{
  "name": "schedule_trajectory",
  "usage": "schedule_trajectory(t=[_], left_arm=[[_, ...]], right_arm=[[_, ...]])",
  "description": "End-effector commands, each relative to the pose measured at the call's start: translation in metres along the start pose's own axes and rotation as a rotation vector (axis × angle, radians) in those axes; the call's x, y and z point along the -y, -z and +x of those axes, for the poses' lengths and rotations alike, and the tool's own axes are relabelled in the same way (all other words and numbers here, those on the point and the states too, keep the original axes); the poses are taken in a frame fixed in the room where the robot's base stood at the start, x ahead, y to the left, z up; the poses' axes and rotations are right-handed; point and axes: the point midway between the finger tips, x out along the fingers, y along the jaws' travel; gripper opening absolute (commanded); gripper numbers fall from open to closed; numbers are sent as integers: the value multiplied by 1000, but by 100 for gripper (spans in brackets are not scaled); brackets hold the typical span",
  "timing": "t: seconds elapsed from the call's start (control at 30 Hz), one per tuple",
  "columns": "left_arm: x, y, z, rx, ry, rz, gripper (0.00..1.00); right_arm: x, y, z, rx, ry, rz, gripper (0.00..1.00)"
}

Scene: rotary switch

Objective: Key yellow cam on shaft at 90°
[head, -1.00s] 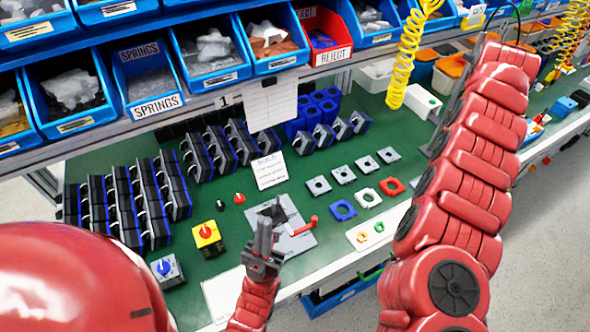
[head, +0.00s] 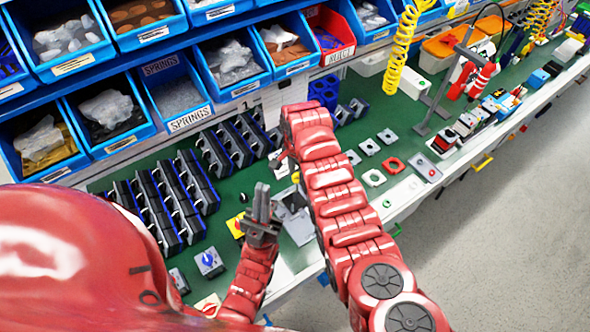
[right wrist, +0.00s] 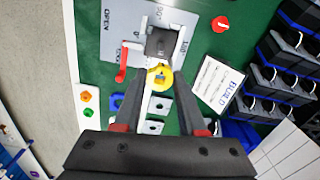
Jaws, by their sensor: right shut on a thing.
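In the right wrist view, my right gripper (right wrist: 156,80) is shut on the yellow cam (right wrist: 161,77), a small disc. The cam is right beside the dark square block (right wrist: 160,42) on the grey plate (right wrist: 117,22), marked OPEN and with degree marks. A red lever (right wrist: 121,66) lies at the plate's edge. I cannot make out the shaft or whether the cam touches it. In the head view, my right arm hides most of the grey plate (head: 298,228). My left gripper (head: 265,205) points upward in front of the plate; its finger gap is unclear.
Rows of dark switch modules (head: 160,195) stand at the left. A white card (right wrist: 85,100) with orange and green rings lies near the bench edge. A red knob (right wrist: 220,24) and a BUILD sheet (right wrist: 216,83) lie by the plate. Blue bins (head: 230,68) line the back shelf.

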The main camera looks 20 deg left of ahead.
Motion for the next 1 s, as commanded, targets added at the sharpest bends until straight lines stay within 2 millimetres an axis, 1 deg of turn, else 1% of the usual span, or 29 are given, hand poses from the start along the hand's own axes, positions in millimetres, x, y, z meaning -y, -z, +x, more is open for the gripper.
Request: schedule_trajectory(t=[0.03, 0.1, 0.57, 0.77, 1.0], left_arm=[[0, 0, 2, 0, 0, 0, 0], [0, 0, 2, 0, 0, 0, 0], [0, 0, 0, 0, 0, 0, 0], [-1, -2, -12, 0, 0, 0, 0], [-1, -5, -30, 0, 0, 0, 0]], right_arm=[[0, -5, 2, 0, -2, 7, 0], [0, -8, 4, 1, -3, 13, 0], [0, -10, 5, 2, -2, 13, 0], [0, -10, 21, 1, -2, 13, 0], [1, -10, 44, 0, -1, 13, 0]])
